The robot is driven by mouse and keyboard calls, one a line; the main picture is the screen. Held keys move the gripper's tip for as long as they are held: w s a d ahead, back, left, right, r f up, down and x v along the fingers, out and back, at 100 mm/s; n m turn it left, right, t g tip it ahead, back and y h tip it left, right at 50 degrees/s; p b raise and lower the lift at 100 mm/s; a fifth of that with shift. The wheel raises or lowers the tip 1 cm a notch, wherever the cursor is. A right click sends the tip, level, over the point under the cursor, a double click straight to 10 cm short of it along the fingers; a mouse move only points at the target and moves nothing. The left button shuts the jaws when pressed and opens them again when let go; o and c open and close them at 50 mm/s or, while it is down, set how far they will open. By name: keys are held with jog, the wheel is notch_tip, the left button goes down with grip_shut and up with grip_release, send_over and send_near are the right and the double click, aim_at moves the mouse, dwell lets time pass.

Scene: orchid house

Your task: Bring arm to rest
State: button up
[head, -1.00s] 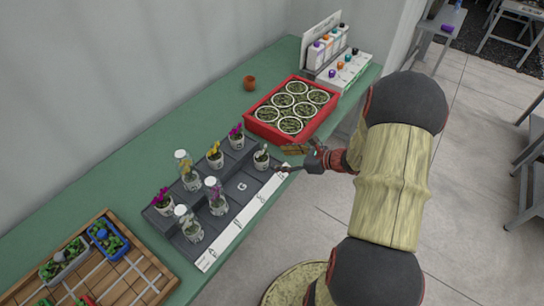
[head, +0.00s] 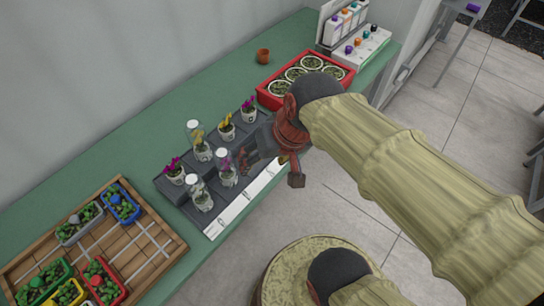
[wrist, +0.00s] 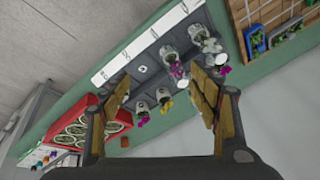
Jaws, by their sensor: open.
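My gripper (head: 268,168) is over the right part of the dark stepped rack in the head view, at the end of my bent arm. In the wrist view my gripper (wrist: 163,95) is open, its two tan-padded fingers wide apart with nothing held between them. The rack (wrist: 142,68) and its small potted flowers show beyond and between the fingers. My wrist hides the rack's right end in the head view.
The rack's white front strip (head: 240,208) lies along the green bench's (head: 140,150) edge. A red tray (head: 342,88) of round pots, a small terracotta pot (head: 263,56) and a bottle stand (head: 358,54) are behind. A wooden tray (head: 150,240) is at left. The right floor is open.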

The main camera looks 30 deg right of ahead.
jog(key=s+r+n, duration=0.1)
jog(key=s+r+n+t+h, duration=0.1)
jog(key=n, duration=0.1)
jog(key=shift+d+r, duration=0.35)
jog(key=shift+d, duration=0.05)
